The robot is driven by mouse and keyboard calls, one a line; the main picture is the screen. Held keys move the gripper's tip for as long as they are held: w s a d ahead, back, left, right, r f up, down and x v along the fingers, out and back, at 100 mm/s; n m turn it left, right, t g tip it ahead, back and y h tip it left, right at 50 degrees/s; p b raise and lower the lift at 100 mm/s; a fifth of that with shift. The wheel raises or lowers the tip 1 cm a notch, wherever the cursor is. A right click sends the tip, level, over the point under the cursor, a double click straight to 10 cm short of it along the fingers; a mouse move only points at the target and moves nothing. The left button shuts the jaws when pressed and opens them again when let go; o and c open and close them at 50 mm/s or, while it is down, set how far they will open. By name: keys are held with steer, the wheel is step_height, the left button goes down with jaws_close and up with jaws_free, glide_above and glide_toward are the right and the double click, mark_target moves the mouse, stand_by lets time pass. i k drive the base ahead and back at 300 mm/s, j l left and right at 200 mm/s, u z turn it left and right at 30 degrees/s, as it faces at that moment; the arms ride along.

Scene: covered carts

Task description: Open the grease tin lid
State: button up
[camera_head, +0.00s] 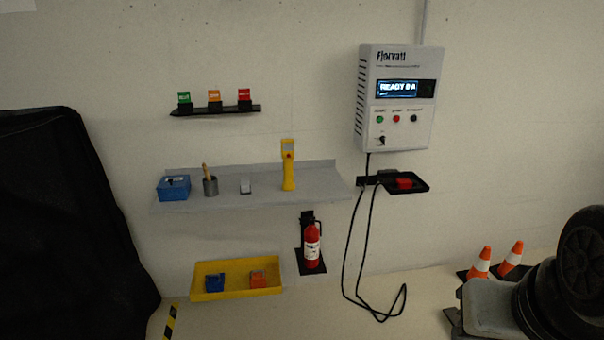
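A blue square tin (173,188) stands at the left end of the grey wall shelf (325,188). Its lid looks shut, with a small dark and pale mark on top; the mark is too small to read. It is the closest match to the grease tin, though no readable label confirms this. Parts of my arm fill the lower right corner. My gripper's fingers are not in view, and nothing of mine is near the tin.
Below are a yellow tray (237,292) and a fire extinguisher (312,248). A dark covered cart (65,220) stands left; orange cones (481,262) stand right.

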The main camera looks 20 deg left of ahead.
mark_target(172, 181)
steer(key=u, duration=1.5)
steer(key=i+z, duration=0.1)
steer(key=z, duration=0.35)
steer(key=i+j+z, duration=0.35)
steer(key=i, duration=0.15)
steer(key=i+j+z, duration=0.35)
steer(key=i+j, duration=0.55)
steer(key=i+j+z, duration=0.1)
steer(key=i+j, duration=0.4)
steer(key=j, duration=0.15)
steer(key=i+j, duration=0.5)
steer(key=j, duration=0.15)
